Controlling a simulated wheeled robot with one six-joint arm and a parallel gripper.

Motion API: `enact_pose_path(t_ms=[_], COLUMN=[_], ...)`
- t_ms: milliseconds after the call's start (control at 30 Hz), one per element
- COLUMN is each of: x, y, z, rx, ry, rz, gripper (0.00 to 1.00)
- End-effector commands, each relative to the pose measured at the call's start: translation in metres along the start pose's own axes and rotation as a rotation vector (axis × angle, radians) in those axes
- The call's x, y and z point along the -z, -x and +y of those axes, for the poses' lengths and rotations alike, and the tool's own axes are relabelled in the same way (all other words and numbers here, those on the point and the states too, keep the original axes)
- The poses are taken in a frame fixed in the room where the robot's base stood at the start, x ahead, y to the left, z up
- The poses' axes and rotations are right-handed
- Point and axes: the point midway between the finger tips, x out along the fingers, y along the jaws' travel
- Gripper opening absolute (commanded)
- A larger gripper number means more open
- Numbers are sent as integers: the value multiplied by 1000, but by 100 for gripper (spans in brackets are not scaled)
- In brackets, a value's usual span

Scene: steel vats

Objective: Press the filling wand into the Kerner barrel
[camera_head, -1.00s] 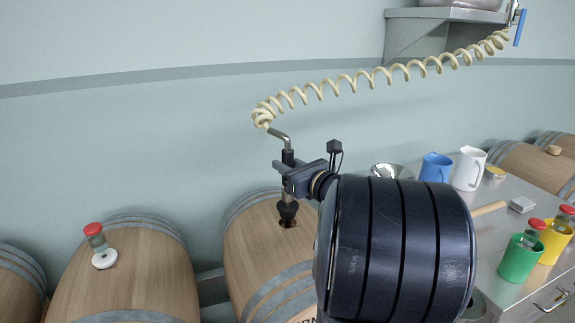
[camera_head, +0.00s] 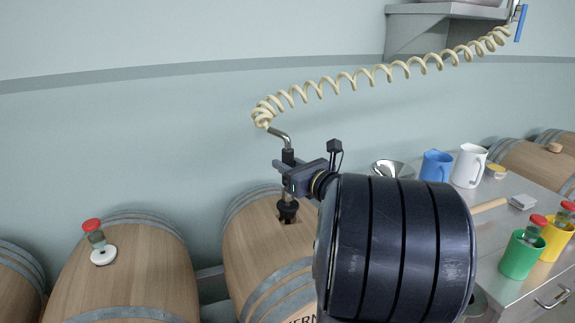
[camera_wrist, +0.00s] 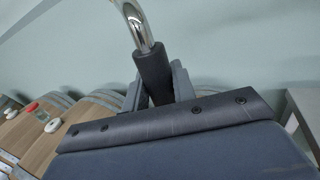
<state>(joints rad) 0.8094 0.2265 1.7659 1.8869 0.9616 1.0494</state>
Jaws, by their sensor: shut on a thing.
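The filling wand (camera_head: 288,157) has a bent steel top, a black grip and a black conical stopper (camera_head: 287,207) low on it. My gripper (camera_head: 289,178) is shut on the grip and holds the wand upright. The wand's grip also shows between the fingers in the wrist view (camera_wrist: 153,75). The wand's lower end is out of sight; I cannot tell whether the stopper is seated. A cream coiled hose (camera_head: 345,84) runs from the wand's top to the upper right.
A barrel (camera_head: 130,270) with a red-topped airlock (camera_head: 93,232) stands left. At right, a steel table (camera_head: 505,210) carries a blue jug (camera_head: 435,166), a white jug (camera_head: 468,167), a green cup (camera_head: 520,257) and a yellow cup (camera_head: 555,242). A wall shelf (camera_head: 415,40) is above.

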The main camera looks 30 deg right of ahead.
Motion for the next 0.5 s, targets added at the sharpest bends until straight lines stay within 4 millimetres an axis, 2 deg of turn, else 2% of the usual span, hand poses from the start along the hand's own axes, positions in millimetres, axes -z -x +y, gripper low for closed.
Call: enact_pose_path(t_ms=[500], x=[10], y=[0], z=[0], rx=[0], ry=[0], rz=[-2], gripper=[0])
